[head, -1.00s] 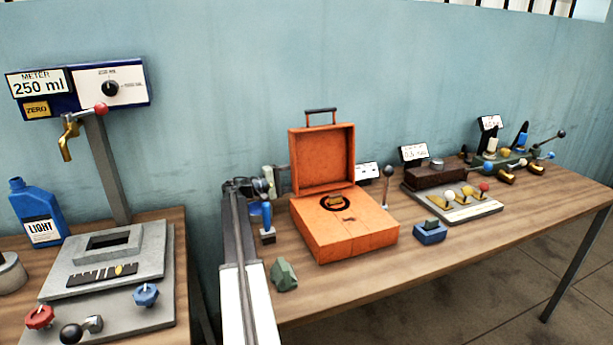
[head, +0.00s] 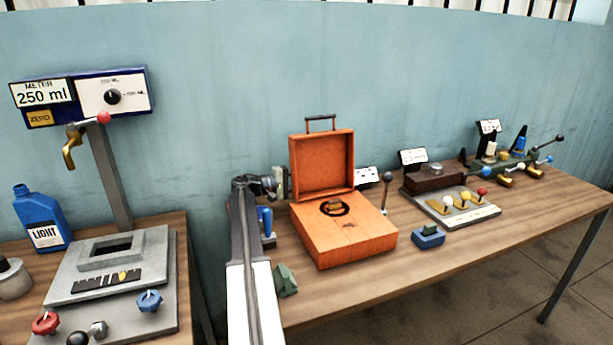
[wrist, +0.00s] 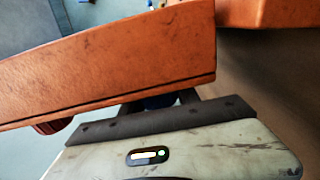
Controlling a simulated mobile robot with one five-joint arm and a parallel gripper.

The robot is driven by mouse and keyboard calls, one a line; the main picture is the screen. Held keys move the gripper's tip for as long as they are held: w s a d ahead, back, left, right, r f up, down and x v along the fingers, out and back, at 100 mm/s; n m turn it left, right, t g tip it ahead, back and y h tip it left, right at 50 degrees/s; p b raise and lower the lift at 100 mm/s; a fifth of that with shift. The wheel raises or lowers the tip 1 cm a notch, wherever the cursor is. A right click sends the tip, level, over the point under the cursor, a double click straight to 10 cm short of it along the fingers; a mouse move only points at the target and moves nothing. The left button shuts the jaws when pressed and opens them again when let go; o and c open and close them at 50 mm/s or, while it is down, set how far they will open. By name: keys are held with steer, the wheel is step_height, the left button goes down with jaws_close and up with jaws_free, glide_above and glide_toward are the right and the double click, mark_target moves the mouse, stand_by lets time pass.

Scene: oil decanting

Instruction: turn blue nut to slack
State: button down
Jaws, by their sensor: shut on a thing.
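The orange case (head: 345,236) stands on the table with its lid raised. In the wrist view its orange side (wrist: 100,65) fills much of the upper part. My gripper (wrist: 160,102) is beside that side, its two dark fingers closed around a dark blue thing that looks like the blue nut (wrist: 158,103). Only a small piece of the nut shows between the fingers; the case and the gripper hide the rest. Its turn angle cannot be read. A red ribbed nut (wrist: 52,127) shows under the case edge at the left. In the head view the held nut is hidden.
A small blue-handled piece (head: 266,224) and a green block (head: 285,280) are close to my arm. A blue block (head: 428,237) and a lever board (head: 462,210) stand to the right. The left bench holds a blue bottle (head: 42,218) and a grey plate with knobs (head: 125,310).

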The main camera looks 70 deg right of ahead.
steer(key=c, duration=0.9)
jaws_free()
